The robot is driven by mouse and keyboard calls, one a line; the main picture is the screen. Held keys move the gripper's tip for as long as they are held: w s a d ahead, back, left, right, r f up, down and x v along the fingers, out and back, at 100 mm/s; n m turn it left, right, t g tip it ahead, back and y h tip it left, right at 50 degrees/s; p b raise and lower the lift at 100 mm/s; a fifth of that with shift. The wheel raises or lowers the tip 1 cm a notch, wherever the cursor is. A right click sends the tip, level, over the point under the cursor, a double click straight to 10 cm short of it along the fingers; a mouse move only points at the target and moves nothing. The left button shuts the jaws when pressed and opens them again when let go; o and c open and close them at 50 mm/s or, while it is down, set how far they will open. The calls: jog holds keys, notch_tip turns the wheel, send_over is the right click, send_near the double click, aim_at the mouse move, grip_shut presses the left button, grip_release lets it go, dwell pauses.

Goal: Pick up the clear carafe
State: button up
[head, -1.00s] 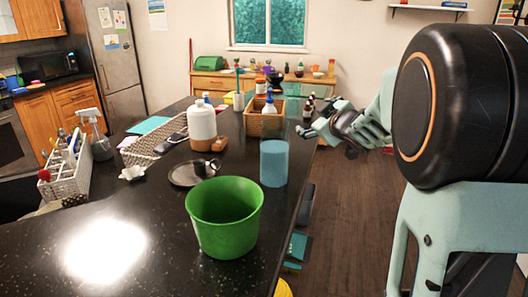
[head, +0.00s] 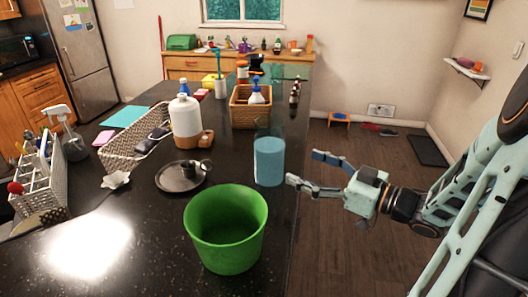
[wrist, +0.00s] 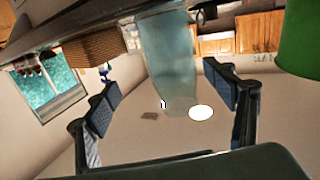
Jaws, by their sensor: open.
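The clear carafe (head: 269,160) stands upright near the right edge of the dark counter in the head view; its lower part looks blue and its upper part see-through. In the wrist view it is a pale, translucent cylinder (wrist: 168,62) seen between the two finger pads. My gripper (head: 304,168) is open and empty, just right of the carafe past the counter edge, with its fingers pointing toward it. The open fingers also frame the wrist view (wrist: 163,103). I cannot tell the exact gap, but no grip shows.
A green bucket (head: 225,232) stands in front of the carafe. A round tray (head: 180,182) with a dark cup is to its left. A white jug (head: 186,122) and a wicker basket (head: 247,108) stand behind. Open floor lies right of the counter.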

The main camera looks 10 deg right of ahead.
aim_at(283, 158)
jog(key=w+a, duration=0.3)
jog(key=a, duration=0.1)
jog(key=shift+r, duration=0.3)
jog(key=shift+a+p+x, duration=0.2)
jog(key=shift+p+x, duration=0.3)
jog(key=shift+x, duration=2.3)
jog(key=shift+s, duration=0.25)
jog(key=shift+c, duration=0.5)
jog(key=c, duration=1.8)
